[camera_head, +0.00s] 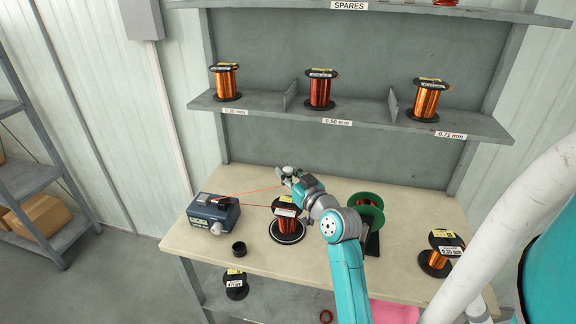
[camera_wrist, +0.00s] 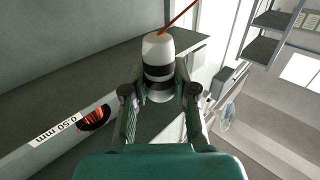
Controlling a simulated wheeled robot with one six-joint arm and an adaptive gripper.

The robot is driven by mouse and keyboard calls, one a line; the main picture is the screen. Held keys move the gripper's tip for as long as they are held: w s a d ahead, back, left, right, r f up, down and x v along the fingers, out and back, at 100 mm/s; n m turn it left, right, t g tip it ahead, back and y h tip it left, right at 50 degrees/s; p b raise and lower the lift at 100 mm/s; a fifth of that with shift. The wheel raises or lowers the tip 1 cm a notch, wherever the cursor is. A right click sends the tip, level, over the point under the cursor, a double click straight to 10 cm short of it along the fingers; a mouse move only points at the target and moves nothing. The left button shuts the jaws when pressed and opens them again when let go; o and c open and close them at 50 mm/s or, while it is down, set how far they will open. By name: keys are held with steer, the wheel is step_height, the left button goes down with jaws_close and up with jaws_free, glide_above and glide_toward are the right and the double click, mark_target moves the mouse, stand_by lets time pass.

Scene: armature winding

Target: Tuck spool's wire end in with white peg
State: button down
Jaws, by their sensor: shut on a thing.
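My gripper (camera_head: 288,173) is above the bench, just behind and above a copper wire spool (camera_head: 286,224). In the wrist view my gripper (camera_wrist: 159,90) is shut on a white peg (camera_wrist: 158,48) with a dark band, its rounded end pointing away from the fingers. A red wire (camera_wrist: 183,13) runs from near the peg's end up out of view. In the head view a thin red-orange wire (camera_head: 250,191) stretches from a blue-grey box (camera_head: 213,212) to near my gripper. Another strand runs from the box to the spool. The spool stands upright on a round base; its loose wire end cannot be made out.
A green-flanged reel (camera_head: 366,203) is behind my arm, and another spool (camera_head: 438,258) is at right. The shelf (camera_head: 360,117) above holds three spools. The bench (camera_head: 190,248) is clear at front left.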

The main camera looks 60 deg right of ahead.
steer(key=shift+f, duration=2.55)
